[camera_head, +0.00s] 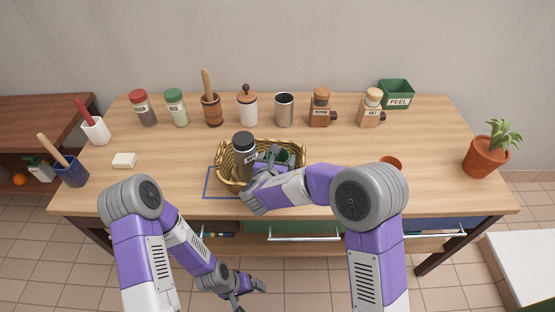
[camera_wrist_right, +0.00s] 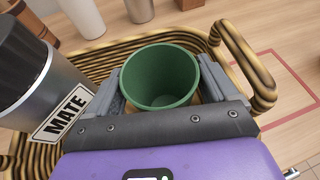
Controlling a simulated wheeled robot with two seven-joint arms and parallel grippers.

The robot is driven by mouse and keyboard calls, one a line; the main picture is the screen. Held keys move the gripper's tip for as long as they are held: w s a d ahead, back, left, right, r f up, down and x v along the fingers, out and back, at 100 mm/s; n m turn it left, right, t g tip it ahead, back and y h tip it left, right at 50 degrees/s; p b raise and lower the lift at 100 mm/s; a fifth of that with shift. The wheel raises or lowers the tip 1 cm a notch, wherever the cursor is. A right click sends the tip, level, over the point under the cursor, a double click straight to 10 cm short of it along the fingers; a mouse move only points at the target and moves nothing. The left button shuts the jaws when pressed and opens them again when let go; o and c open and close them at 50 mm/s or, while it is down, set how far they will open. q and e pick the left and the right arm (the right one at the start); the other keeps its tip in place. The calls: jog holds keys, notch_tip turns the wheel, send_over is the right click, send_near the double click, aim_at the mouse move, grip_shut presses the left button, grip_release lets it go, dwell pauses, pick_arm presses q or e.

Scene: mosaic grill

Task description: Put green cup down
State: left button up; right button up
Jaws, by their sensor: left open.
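The green cup (camera_wrist_right: 160,77) stands in the woven basket (camera_wrist_right: 217,33), beside the grey MATE flask (camera_wrist_right: 42,85). My right gripper (camera_wrist_right: 163,88) has one finger on each side of the cup, close against its wall, and appears shut on it. In the head view the basket (camera_head: 222,174) is at the table's front middle. The cup (camera_head: 284,155) is mostly hidden there by my right gripper (camera_head: 272,160). My left gripper (camera_head: 250,287) is open and empty, low in front of the table.
A blue outline (camera_head: 206,184) lies on the table around the basket's left front. The flask (camera_head: 244,145) stands in the basket's left part. Jars, a tumbler and mills line the back. The table's left front is mostly clear.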

jog(key=shift+r, duration=0.2)
jog(key=p+v, duration=0.2)
jog(key=v, duration=1)
jog(key=shift+f, duration=0.1)
